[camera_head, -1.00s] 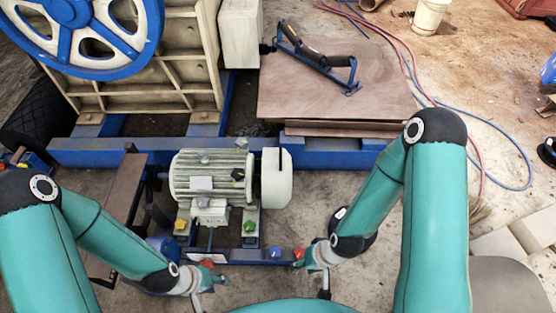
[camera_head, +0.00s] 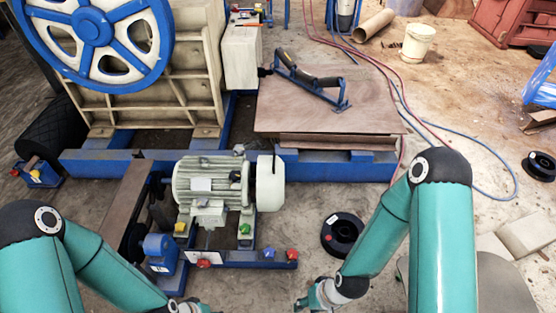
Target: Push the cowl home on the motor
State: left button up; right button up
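The motor (camera_head: 208,180) is a pale grey-green ribbed body on a blue frame, beside the crusher base. The cowl (camera_head: 270,183) is a cream-white cap at the motor's right end. My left gripper (camera_head: 190,307) is at the bottom edge, mostly out of view. Neither gripper touches the motor or cowl.
Coloured knobs, such as a red one (camera_head: 292,254), stand on the blue frame. A black spool (camera_head: 342,234) lies on the floor right of the motor. A brown board (camera_head: 330,105) with a blue conveyor roller frame (camera_head: 312,82) lies behind.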

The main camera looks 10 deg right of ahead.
aim_at(270, 169)
jog(key=z, duration=0.15)
jog(key=i, duration=1.05)
jog(key=u, duration=0.35)
